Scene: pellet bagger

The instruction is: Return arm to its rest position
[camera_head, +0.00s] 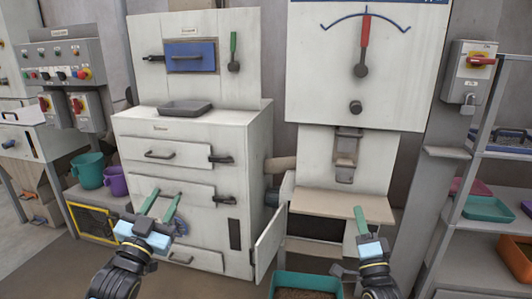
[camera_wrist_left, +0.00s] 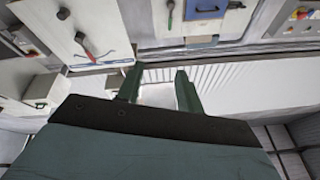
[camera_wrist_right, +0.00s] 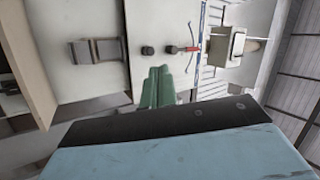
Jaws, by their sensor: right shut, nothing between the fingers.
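My left gripper (camera_head: 159,208) is raised in front of the white drawer cabinet (camera_head: 185,130). Its two green fingers stand apart with nothing between them, and the gap also shows in the left wrist view (camera_wrist_left: 158,88). My right gripper (camera_head: 360,218) is in front of the bagging machine (camera_head: 345,160), near its beige shelf (camera_head: 330,202). Its green fingers are together and empty, as the right wrist view (camera_wrist_right: 158,86) also shows.
A teal bin (camera_head: 305,283) with brown pellets stands low between my arms. A metal rack (camera_head: 480,150) with trays is at the right. A control box (camera_head: 60,70) and two buckets (camera_head: 88,168) are at the left.

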